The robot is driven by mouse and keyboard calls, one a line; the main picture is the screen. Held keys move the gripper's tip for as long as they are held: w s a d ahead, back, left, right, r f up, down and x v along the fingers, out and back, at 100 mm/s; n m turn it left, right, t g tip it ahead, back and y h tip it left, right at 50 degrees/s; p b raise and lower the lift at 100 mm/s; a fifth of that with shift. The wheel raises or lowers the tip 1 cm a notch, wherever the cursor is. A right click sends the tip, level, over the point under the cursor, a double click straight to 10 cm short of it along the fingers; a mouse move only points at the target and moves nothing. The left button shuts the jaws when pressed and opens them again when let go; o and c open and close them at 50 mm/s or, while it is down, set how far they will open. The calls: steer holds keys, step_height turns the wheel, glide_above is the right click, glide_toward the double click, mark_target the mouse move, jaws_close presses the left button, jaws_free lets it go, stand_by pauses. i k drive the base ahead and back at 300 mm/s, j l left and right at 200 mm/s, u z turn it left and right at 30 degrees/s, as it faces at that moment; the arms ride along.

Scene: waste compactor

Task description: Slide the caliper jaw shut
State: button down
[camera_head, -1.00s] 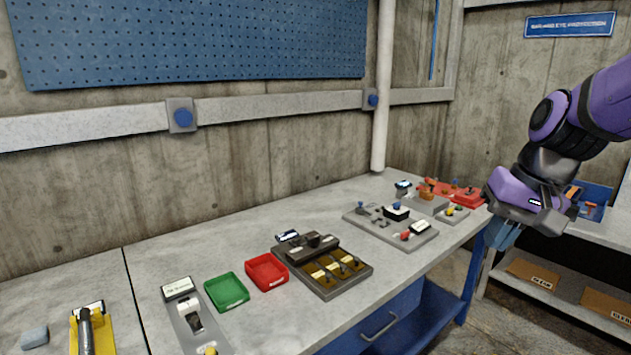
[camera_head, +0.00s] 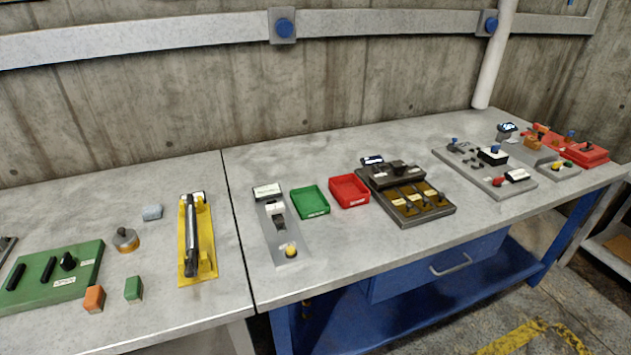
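No label that I can read names the caliper. A grey plate fixture (camera_head: 270,208) lies on the bench near the middle of the view. It has a white label at its far end, a pale block over a dark slot, and a yellow knob (camera_head: 291,250) at its near end. A yellow stand (camera_head: 188,250) with a long dark bar (camera_head: 193,230) lies to its left. I cannot tell for certain which of these is the caliper, or how far its jaw is open. My gripper is out of view.
A green tray (camera_head: 310,213) and a red tray (camera_head: 366,199) sit right of the grey plate. A dark fixture (camera_head: 413,216) and a grey control board (camera_head: 508,188) stand farther right. A green board (camera_head: 35,291) and small blocks lie left. Bare bench surrounds the grey plate's near end.

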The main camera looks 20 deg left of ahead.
mark_target(279, 221)
steer(key=i+j+u, duration=0.3)
steer(key=u, duration=0.15)
steer(key=i+j+u, duration=0.1)
steer(key=i+u, duration=0.35)
steer(key=i, duration=0.05)
